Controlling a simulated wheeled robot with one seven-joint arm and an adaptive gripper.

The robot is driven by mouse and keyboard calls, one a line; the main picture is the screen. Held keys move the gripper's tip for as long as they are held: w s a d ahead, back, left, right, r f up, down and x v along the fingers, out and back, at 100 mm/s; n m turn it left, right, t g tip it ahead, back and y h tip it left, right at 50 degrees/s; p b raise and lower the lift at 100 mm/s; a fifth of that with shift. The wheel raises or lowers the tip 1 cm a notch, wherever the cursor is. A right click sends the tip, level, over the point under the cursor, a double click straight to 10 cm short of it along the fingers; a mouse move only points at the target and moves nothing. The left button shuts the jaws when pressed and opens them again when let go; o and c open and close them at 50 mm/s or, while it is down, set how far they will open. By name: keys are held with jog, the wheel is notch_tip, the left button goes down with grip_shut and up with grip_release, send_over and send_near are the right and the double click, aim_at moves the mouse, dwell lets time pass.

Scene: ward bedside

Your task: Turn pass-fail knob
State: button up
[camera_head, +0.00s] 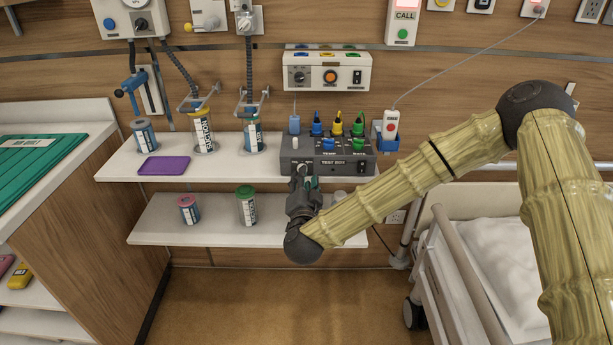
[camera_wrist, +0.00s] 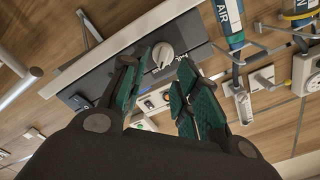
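The dark grey test box (camera_head: 345,166) stands on the upper white shelf, with several coloured plugs along its top. A pale round knob (camera_wrist: 162,55) sits on the box's face in the wrist view. Its pass-fail label is too small to read.
A purple tray (camera_head: 164,166) and labelled canisters (camera_head: 202,131) stand left of the box on the upper shelf. A green-lidded jar (camera_head: 246,206) and a pink-lidded jar (camera_head: 189,210) stand on the lower shelf (camera_head: 180,232). A bed (camera_head: 505,260) is at right.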

jog(key=s, duration=0.9)
jog(key=shift+s, duration=0.1)
jog(key=s+d+f+n+g+y+p, duration=0.1)
jog(key=s+d+f+n+g, duration=0.15)
jog(key=s+f, duration=0.4)
jog(key=s+d+f+n+g+y+p, duration=0.1)
jog(key=s+f+n+g, duration=0.15)
jog(key=f, duration=0.65)
jog(key=s+d+f+n+g+y+p, duration=0.1)
jog(key=s+f+g, duration=0.2)
jog(key=s+f, duration=0.3)
jog(key=s+d+f+n+g+h+p, duration=0.1)
jog(key=s+d+f+g, duration=0.4)
jog(key=s+d, duration=0.4)
jog(key=s+d+f+n+g+h+p, duration=0.1)
jog(key=s+d+f+g, duration=0.3)
jog(key=s+d, duration=0.6)
jog(key=s+g+h+p, duration=0.1)
jog(key=s, duration=0.4)
jog(key=shift+f+n, duration=0.4)
